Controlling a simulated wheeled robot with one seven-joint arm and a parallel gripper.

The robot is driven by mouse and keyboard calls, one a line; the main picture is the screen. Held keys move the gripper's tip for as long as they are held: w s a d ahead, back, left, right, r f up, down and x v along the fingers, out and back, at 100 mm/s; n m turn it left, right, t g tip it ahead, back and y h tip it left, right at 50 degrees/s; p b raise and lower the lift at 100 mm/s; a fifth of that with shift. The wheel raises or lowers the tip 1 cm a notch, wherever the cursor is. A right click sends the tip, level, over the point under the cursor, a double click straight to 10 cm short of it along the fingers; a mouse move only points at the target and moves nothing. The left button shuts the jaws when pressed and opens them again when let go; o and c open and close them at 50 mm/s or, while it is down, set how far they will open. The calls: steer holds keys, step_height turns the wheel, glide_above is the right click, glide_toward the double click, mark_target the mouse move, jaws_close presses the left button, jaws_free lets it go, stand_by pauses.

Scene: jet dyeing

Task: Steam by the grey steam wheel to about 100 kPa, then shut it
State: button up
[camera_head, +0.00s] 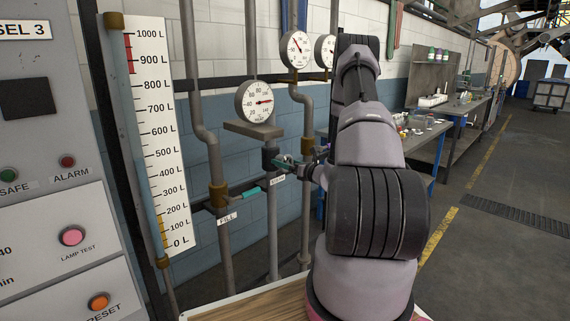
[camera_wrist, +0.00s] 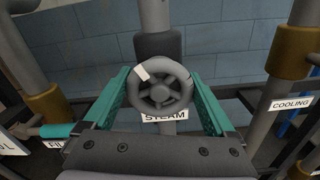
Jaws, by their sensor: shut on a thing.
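The grey steam wheel (camera_wrist: 163,86) shows in the wrist view, a spoked wheel with a white mark at its upper left. My gripper (camera_wrist: 163,92) has its green fingers on both sides of the wheel and is shut on it. The STEAM label (camera_wrist: 165,116) is just below. In the head view my gripper (camera_head: 284,161) is at the steam pipe, and my arm and fingers largely hide the wheel.
The FILL valve (camera_head: 252,192) with a green lever is left of the steam pipe. Two more gauges (camera_head: 296,49) hang higher up. A level scale (camera_head: 160,130) and control panel (camera_head: 60,220) stand left.

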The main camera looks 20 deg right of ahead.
steer(key=m, duration=0.5)
steer(key=shift+d+f, duration=0.1)
steer(key=shift+m, duration=0.4)
steer(key=o, duration=1)
steer(key=shift+o, duration=0.2)
steer(key=v, duration=1)
steer(key=shift+s, duration=0.4)
steer(key=shift+d, duration=0.2)
